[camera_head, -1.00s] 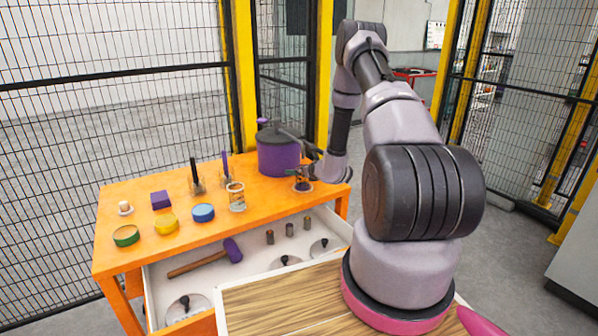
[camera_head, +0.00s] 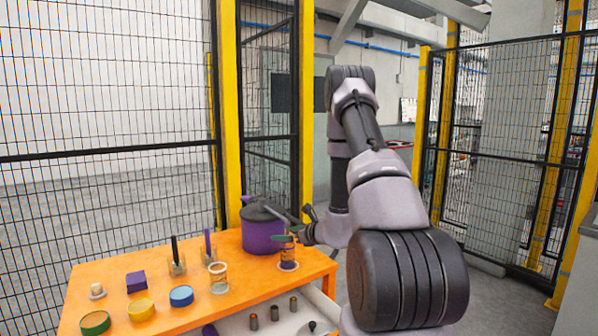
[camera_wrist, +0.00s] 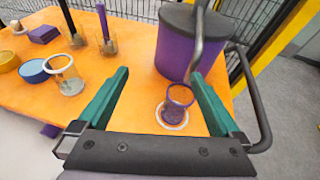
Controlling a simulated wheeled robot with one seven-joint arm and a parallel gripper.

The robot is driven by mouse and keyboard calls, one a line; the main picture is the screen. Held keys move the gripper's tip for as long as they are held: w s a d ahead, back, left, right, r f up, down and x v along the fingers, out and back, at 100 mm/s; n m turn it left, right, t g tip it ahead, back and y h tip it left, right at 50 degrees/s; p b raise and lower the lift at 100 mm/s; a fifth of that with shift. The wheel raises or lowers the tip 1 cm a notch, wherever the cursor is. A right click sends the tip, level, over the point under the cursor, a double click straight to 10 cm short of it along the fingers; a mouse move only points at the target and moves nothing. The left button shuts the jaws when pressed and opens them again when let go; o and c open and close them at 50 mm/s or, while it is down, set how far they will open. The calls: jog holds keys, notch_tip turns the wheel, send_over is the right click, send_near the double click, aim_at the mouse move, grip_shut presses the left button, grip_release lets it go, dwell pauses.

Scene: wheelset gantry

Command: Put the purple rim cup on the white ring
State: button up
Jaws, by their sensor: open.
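The purple rim cup (camera_wrist: 180,96) is a clear glass with a purple rim. It stands upright at the table's right end, its base within the white ring (camera_wrist: 161,122) in the wrist view. In the head view the cup (camera_head: 288,254) shows near the right edge, partly covered by a finger, with the pale ring (camera_head: 289,267) at its foot. My gripper (camera_wrist: 158,73) is open, its green fingers apart with the cup seen between them and nothing clamped. In the head view my gripper (camera_head: 287,238) is at the height of the cup's top; whether it touches the cup is unclear.
A purple can with a spout (camera_head: 262,232) stands close behind the cup. A pale-rimmed glass (camera_head: 218,279), candle holders, a purple block (camera_head: 136,282) and several round tins are further left. The open drawer (camera_head: 240,330) lies in front. Mesh fencing stands behind the orange table.

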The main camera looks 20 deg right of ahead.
jog(key=s+a+r+n+g+y, duration=0.3)
jog(key=s+a+r+n, duration=0.2)
jog(key=a+r+n, duration=0.45)
jog(key=s+a+r+n+g+y, duration=0.4)
jog(key=s+a+r, duration=0.25)
jog(key=r, duration=0.55)
jog(key=s+r+n+g+h, duration=0.35)
jog(key=s+r+n, duration=0.25)
jog(key=s+n, duration=0.5)
jog(key=s+d+r+n+t+h, duration=0.2)
jog(key=s+d+r+t+h, duration=0.2)
jog(key=s, duration=0.5)
jog(key=shift+s+d+r+h, duration=0.3)
jog(key=shift+d+r+h, duration=0.65)
jog(key=shift+d+h, duration=0.3)
jog(key=shift+n+t, duration=0.25)
jog(key=shift+c, duration=0.3)
